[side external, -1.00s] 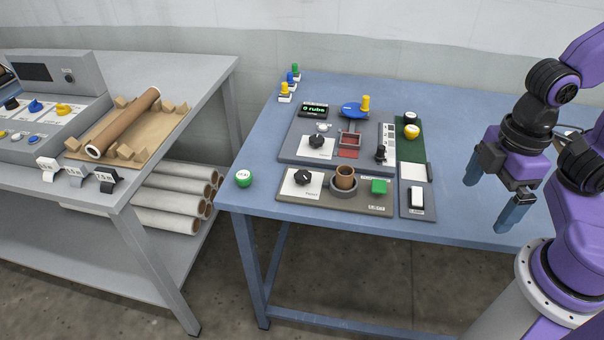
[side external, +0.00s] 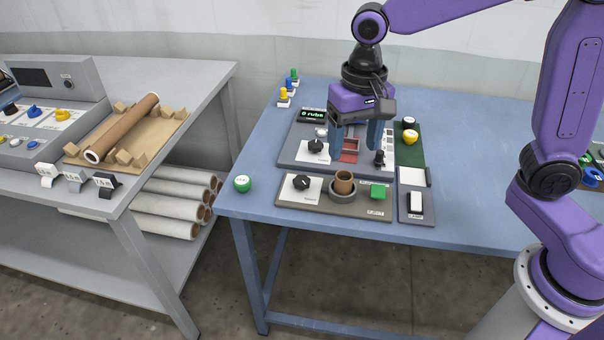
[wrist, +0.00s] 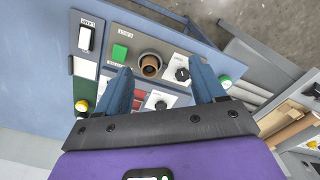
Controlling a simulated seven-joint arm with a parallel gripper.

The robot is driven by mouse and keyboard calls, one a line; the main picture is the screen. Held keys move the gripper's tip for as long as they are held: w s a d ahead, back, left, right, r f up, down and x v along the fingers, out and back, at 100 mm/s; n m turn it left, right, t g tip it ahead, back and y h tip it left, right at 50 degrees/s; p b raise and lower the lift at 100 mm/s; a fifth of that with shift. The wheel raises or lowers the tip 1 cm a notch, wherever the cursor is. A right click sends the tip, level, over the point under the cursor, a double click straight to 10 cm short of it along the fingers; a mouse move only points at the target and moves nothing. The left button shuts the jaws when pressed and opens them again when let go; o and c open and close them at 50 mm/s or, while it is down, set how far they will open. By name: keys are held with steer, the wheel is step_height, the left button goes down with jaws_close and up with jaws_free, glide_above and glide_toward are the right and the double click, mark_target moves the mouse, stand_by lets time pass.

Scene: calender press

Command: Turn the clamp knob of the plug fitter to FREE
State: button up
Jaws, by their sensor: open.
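The front panel (side external: 336,206) carries a black knob (side external: 301,182) on a white plate, a dark round holder (side external: 344,194) with a brown tube (side external: 343,182) upright in it, and a green square button (side external: 379,191). I take this panel as the plug fitter; the knob's markings are too small to read. In the wrist view the knob (wrist: 183,74) lies right of the brown tube (wrist: 149,64). My gripper (side external: 355,148) is open and empty, pointing down above the rear panel, behind the front panel and apart from the knob.
A white rocker switch (side external: 415,202) stands at right. A round green button (side external: 242,183) sits left of the front panel.

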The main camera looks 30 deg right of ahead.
mark_target(302, 179)
steer(key=w+a+f+m, duration=0.1)
steer(key=w+m, duration=1)
steer(key=w, duration=0.4)
step_height(302, 179, down, 18)
steer(key=shift+s+a+r, duration=0.1)
steer(key=shift+s+r, duration=0.05)
steer(key=c, duration=1.1)
steer(key=shift+o, duration=0.2)
